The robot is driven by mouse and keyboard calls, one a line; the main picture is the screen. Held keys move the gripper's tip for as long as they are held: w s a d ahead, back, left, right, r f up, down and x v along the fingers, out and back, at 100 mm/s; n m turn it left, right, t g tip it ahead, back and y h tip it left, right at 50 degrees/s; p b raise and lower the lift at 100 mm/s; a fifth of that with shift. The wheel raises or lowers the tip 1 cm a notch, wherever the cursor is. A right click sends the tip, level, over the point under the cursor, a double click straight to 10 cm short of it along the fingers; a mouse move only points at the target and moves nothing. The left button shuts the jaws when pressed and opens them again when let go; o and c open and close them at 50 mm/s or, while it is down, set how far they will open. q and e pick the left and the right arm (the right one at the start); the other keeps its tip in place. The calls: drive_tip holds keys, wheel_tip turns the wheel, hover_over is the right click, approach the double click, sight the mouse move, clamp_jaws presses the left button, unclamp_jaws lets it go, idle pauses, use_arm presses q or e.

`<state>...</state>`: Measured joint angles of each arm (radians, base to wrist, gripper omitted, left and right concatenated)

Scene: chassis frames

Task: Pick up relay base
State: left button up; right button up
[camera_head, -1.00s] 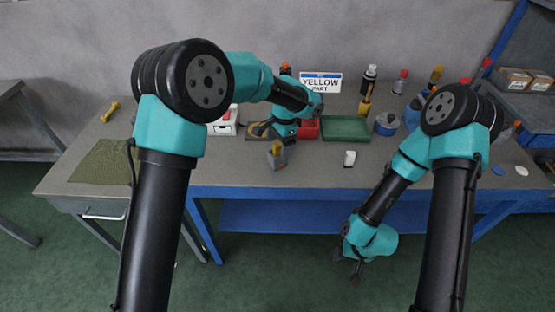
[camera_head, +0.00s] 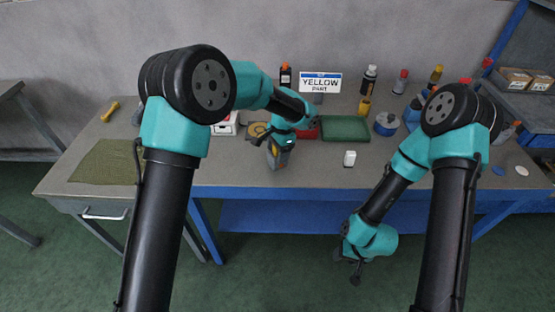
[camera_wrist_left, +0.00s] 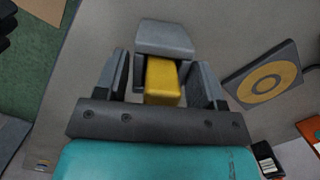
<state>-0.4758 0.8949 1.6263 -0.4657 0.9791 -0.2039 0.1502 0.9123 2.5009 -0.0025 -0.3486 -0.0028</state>
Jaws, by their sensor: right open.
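A grey block with a yellow upper part (camera_head: 280,161), which I take to be the relay base, stands near the table's front edge. In the left wrist view its yellow part (camera_wrist_left: 162,82) sits between my fingers, with its grey body beyond. My left gripper (camera_wrist_left: 160,68) is open around the yellow part, with a gap visible beside it; in the head view (camera_head: 278,150) it points down over the block and partly hides it. My right gripper (camera_head: 355,272) is open and empty, hanging low in front of the table.
A square plate with a yellow ring (camera_wrist_left: 268,82) lies close to the left gripper. A red tray (camera_head: 308,132), a green tray (camera_head: 346,128) and a white piece (camera_head: 349,159) are nearby. Bottles stand at the back right. The left table area beside the mat (camera_head: 108,162) is mostly clear.

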use_arm(q)
drive_tip(key=c, duration=0.7)
drive_tip(key=shift+o, duration=0.2)
drive_tip(key=shift+r, duration=0.1)
drive_tip(key=shift+r, duration=1.65)
drive_tip(key=s+r, duration=0.1)
drive_tip(key=s, duration=1.5)
drive_tip(key=shift+r, duration=0.3)
